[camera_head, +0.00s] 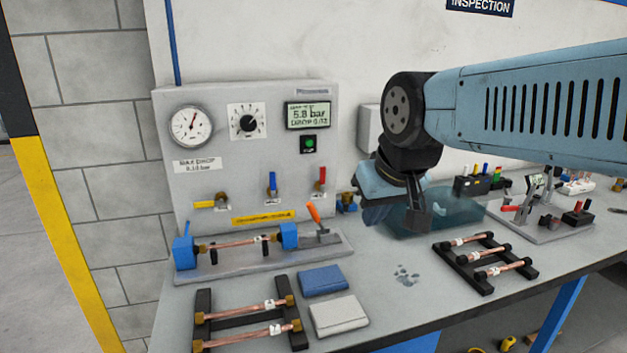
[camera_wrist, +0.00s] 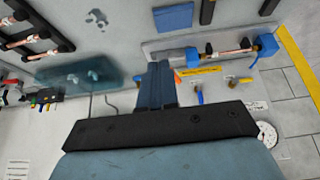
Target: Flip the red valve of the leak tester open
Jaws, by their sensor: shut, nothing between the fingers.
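The leak tester (camera_head: 215,150) is a grey upright panel against the wall, with a gauge, a dial and a display reading about 5.8 bar. Its red valve (camera_head: 321,177) is at the panel's lower right, with the handle standing upright. I cannot make out the red valve in the wrist view, where my fingers cover part of the panel. My gripper (camera_head: 418,222) is shut and empty, to the right of the red valve and apart from it, above the bench. The closed fingers (camera_wrist: 160,68) show in the wrist view.
Blue valve (camera_head: 272,183) is upright; yellow valve (camera_head: 205,204) lies sideways. An orange-handled clamp (camera_head: 316,217) stands by the tube fixture (camera_head: 240,245) in front. A translucent blue bin (camera_head: 460,210) sits behind my gripper. Tube racks (camera_head: 485,262) and blue and grey cloths (camera_head: 322,281) occupy the bench.

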